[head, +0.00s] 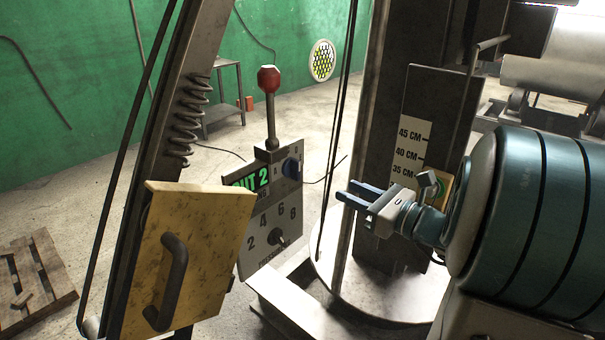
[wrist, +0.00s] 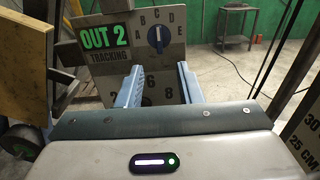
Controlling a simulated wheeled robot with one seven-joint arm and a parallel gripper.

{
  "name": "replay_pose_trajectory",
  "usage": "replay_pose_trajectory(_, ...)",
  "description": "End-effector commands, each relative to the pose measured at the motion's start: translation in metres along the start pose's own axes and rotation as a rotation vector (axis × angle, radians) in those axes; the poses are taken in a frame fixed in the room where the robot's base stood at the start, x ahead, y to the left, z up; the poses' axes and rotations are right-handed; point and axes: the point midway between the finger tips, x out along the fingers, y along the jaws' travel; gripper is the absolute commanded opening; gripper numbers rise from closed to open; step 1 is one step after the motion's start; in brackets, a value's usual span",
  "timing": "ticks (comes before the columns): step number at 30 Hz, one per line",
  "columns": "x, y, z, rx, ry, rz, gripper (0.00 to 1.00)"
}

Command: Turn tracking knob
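The blue tracking knob (head: 291,167) sits on the upper right of a grey control panel (head: 296,210). In the wrist view the knob (wrist: 158,38) has letters A to E around it, and its white mark stands about upright, near C. The panel shows a green "OUT 2" display (wrist: 104,36) above the word TRACKING. My gripper (head: 345,190) is open and empty, to the right of the panel and apart from the knob. In the wrist view my gripper's fingers (wrist: 158,70) are spread below the knob, pointing at the panel.
A lower knob (head: 279,240) with numbers around it is on the same panel. A red-topped lever (head: 269,95) rises above the panel. A yellow plate with a handle (head: 200,250) stands left of it. A dark column with a centimetre scale (head: 408,150) is behind my gripper.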

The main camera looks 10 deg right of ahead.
Motion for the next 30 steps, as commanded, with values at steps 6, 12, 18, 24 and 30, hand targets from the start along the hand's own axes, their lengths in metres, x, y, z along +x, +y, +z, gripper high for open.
replay_pose_trajectory(6,0.038,0.002,0.001,0.001,0.002,0.008,0.33)
replay_pose_trajectory(12,0.081,0.003,0.001,0.000,0.003,0.007,0.33)
replay_pose_trajectory(18,0.115,0.002,0.001,-0.001,0.003,0.007,0.33)
replay_pose_trajectory(24,0.131,0.002,0.000,-0.002,0.003,0.005,0.33)
replay_pose_trajectory(30,0.133,0.002,0.000,-0.003,0.003,0.004,0.33)
